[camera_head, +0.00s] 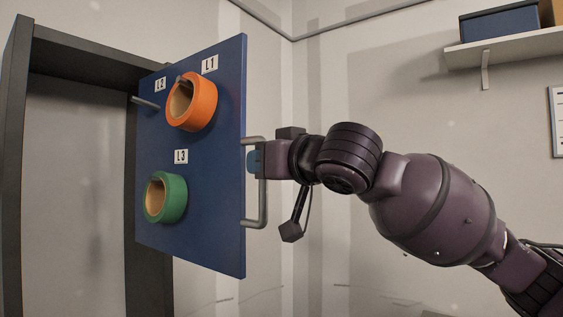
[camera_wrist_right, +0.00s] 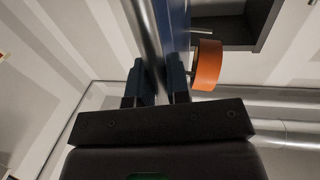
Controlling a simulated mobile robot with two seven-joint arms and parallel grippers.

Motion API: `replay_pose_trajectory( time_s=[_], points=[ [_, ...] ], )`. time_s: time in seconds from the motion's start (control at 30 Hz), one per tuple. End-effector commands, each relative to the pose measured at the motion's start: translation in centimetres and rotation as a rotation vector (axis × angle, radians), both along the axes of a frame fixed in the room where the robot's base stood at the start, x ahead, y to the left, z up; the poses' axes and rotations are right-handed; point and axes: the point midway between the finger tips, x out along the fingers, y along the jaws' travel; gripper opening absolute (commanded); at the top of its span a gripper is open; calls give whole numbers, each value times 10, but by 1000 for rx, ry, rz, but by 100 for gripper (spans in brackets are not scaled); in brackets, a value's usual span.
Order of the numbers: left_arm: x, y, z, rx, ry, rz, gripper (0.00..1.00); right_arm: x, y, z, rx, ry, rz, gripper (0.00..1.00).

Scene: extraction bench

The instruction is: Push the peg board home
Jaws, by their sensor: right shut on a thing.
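The blue peg board (camera_head: 215,200) stands upright, angled out from a dark grey frame (camera_head: 17,170) on the left. In the head view it carries an orange roll (camera_head: 203,105) at L1 and a green roll (camera_head: 175,198) at L3; the L2 peg (camera_head: 146,103) is bare. A grey bar handle (camera_head: 263,210) is on the board's right edge. My right gripper (camera_head: 256,160) is shut on this handle. In the right wrist view, its fingers (camera_wrist_right: 157,82) sit either side of the handle bar (camera_wrist_right: 147,35). My left gripper is out of view.
The frame's opening (camera_head: 75,190) left of the board shows a plain grey back. A white wall shelf (camera_head: 508,46) with a blue box (camera_head: 499,24) is at the upper right. The air between the board and the right wall looks clear except for my arm.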

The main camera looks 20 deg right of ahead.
Motion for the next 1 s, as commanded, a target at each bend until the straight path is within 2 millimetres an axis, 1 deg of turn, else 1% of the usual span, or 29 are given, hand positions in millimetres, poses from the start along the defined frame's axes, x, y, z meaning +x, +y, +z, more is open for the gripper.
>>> replay_pose_trajectory(
  time_s=[0.03,0.17,0.3,0.47,0.7,0.73,0.87,0.9,1.0],
  points=[
    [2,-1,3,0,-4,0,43,4,7,3,5,-1,1,0],
    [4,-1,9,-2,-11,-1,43,19,18,4,7,0,-4,0],
    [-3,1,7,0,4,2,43,31,27,3,5,0,-5,0],
    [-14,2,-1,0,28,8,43,35,31,3,4,-3,-7,0],
    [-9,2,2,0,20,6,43,35,31,2,4,-5,-6,0],
    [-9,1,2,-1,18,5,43,35,31,2,4,-5,-5,18],
    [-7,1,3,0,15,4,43,35,31,2,3,-4,-5,38],
    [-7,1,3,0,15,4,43,35,31,2,3,-3,-5,41],
    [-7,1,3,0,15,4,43,35,31,1,2,-2,-4,41]
  ],
)
